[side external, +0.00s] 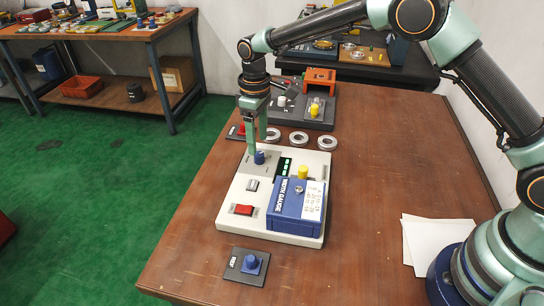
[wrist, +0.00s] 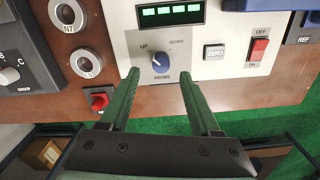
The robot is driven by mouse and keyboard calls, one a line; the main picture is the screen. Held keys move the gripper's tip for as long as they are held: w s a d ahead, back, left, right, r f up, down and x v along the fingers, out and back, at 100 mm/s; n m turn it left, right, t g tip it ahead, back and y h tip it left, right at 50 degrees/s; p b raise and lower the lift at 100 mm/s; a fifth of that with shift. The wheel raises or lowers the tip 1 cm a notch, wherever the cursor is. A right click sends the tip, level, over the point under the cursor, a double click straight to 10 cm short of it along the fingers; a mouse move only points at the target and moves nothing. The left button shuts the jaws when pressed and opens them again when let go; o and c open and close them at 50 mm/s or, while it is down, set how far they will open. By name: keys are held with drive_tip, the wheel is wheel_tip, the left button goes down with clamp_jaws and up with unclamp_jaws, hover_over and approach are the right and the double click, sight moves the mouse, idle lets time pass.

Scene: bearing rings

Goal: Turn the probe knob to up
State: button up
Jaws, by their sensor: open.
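The probe knob (wrist: 161,62) is small and blue with a white mark. It sits on the pale panel of the gauge unit (wrist: 217,27), below the UP and DOWN labels. Which label its mark points to is hard to tell. In the side view the knob (side external: 259,157) stands at the unit's far left. My gripper (wrist: 160,76) is open, pointing down, with one finger to each side of the knob in the wrist view and nothing between the fingers. It also shows in the side view (side external: 257,146), just above and beside the knob.
The unit bears a lit green display (wrist: 171,12), a ZERO button (wrist: 214,52), a red switch (wrist: 259,49), a yellow knob (side external: 303,171) and a blue gauge box (side external: 297,207). Metal rings (side external: 299,139) and a red knob (wrist: 98,99) lie beyond. A REF knob (side external: 251,263) stands nearer.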

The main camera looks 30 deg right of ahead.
sight(259, 153)
wheel_tip(259, 153, up, 8)
drive_tip(key=shift+d+r, duration=0.1)
drive_tip(key=shift+r, duration=0.05)
idle(0.4)
drive_tip(key=s+d+r+m+t, duration=0.3)
drive_tip(key=s+d+r+m, duration=0.1)
drive_tip(key=s+d+r, duration=0.65)
drive_tip(key=s+d+m+t, duration=0.1)
drive_tip(key=s+d, duration=0.1)
drive_tip(key=s, duration=0.4)
drive_tip(key=s+d+f+m+t, duration=0.1)
drive_tip(key=s+d+m, duration=0.1)
drive_tip(key=s, duration=0.4)
drive_tip(key=shift+d+f+t, duration=0.3)
drive_tip(key=shift+d+t, duration=0.1)
drive_tip(key=shift+d, duration=0.25)
